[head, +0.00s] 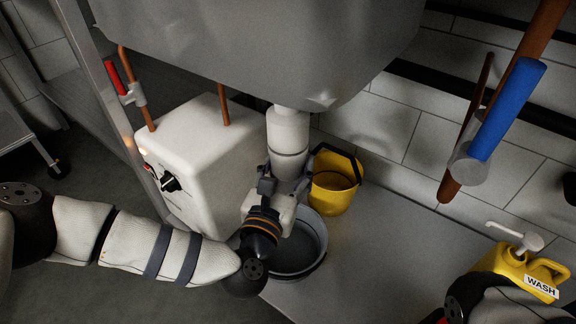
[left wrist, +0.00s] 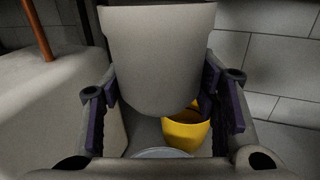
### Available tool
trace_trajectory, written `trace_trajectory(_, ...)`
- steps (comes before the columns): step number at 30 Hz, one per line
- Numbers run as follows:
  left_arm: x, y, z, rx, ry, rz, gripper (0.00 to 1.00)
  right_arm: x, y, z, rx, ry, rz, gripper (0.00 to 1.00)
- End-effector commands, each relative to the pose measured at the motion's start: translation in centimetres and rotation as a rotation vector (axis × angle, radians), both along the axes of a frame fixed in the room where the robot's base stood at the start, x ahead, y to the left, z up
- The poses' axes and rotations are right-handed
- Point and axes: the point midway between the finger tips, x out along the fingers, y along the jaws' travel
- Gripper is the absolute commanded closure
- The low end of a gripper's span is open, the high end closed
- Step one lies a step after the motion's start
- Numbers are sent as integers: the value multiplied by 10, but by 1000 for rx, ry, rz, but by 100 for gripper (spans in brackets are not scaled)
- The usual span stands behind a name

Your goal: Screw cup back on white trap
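The white trap (head: 288,128) hangs from the underside of the grey sink basin. A pale cup (head: 288,166) is directly below it, in line with it; whether its thread is engaged cannot be told. In the left wrist view the cup (left wrist: 160,60) is upright, with a rounded bottom, and fills the space between the fingers. My left gripper (head: 284,186) reaches in from below and the left; its dark purple pads (left wrist: 162,110) lie against both sides of the cup. My right arm shows at the lower right, but its gripper is out of view.
A dark round basin (head: 296,262) stands under the trap. A yellow bucket (head: 334,184) is behind it. A white heater box (head: 200,150) stands left. A yellow WASH bottle (head: 520,268) is at right. A blue-handled pipe (head: 508,108) hangs upper right. The grey shelf between is clear.

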Motion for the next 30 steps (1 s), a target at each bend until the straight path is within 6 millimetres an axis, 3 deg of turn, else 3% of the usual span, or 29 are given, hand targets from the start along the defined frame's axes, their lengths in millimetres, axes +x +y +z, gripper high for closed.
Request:
trace_trajectory(2, 0, 0, 0, 0, 0, -1, 24, 0, 0, 0, 0, 0, 0, 60)
trace_trajectory(12, -2, 0, 0, 1, 1, 0, 24, 0, 0, 1, 0, -1, 0, 60)
trace_trajectory(30, -47, 14, 2, 2, -1, 1, 24, 3, 0, 18, 0, -24, 0, 60)
